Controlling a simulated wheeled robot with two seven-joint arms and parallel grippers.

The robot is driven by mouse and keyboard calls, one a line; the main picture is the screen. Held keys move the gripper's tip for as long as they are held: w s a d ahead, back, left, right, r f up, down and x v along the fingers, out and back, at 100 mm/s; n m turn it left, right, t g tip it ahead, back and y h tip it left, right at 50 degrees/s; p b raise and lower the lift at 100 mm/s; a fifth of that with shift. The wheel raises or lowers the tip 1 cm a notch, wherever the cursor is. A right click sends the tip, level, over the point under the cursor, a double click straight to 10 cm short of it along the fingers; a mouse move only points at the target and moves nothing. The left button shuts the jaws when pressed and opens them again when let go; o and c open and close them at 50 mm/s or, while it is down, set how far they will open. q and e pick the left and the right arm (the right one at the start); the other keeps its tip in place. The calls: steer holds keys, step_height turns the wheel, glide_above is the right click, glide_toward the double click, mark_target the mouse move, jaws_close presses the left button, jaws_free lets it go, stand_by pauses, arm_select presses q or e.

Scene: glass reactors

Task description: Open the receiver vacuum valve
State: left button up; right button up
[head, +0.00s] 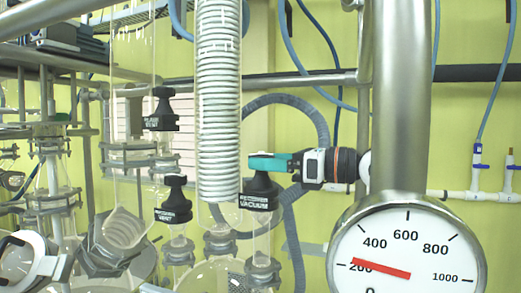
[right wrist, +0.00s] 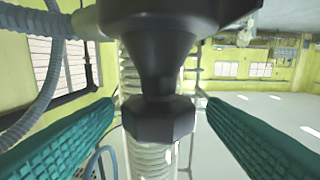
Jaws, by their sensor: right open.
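The receiver vacuum valve (head: 260,188) is a black flared knob on a glass neck, with a white-lettered label reading VACUUM below its top. My right gripper (head: 252,163), with teal fingers, is at the knob's top in the head view, reaching in from the right. In the right wrist view the black knob (right wrist: 155,60) stands between the two spread fingers of my right gripper (right wrist: 157,100), one on each side. The fingers are open, and I cannot tell whether either touches the knob. My left gripper is not in view.
Two similar black knobs (head: 161,110) (head: 174,200) stand to the left. A glass column with a white coil (head: 218,100) rises just left of the valve. A pressure gauge (head: 408,250) on a thick steel pipe (head: 401,90) stands at the right, in front of my right arm.

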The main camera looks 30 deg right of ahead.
steer(key=shift+x, duration=1.1)
steer(key=c, duration=1)
steer(key=shift+p, duration=0.3)
steer(key=shift+n+g+y, duration=0.3)
steer(key=shift+g+y, duration=0.1)
steer(key=shift+y, duration=0.1)
steer(key=n+g+y+p, duration=0.1)
steer(key=n+g+y, duration=0.1)
steer(key=n+g+y+p, duration=0.1)
steer(key=g, duration=0.1)
steer(key=shift+r+n+g+y, duration=0.2)
steer(key=shift+n+g+y, duration=0.1)
steer(key=shift+n+y, duration=0.1)
steer(key=n+g+y+p, duration=0.1)
steer(key=n+g+p, duration=0.1)
steer(key=g, duration=0.1)
steer(key=n+g+y+p, duration=0.1)
steer(key=n+g+p, duration=0.1)
steer(key=g, duration=0.2)
steer(key=shift+r+n, duration=0.1)
steer(key=shift+n, duration=0.2)
steer(key=n+g+p, duration=0.1)
steer(key=n+g, duration=0.1)
steer(key=g, duration=0.1)
steer(key=shift+g, duration=0.3)
steer(key=shift+f+n+g, duration=0.25)
steer(key=shift+n+g, duration=0.95)
steer(key=shift+g, duration=0.4)
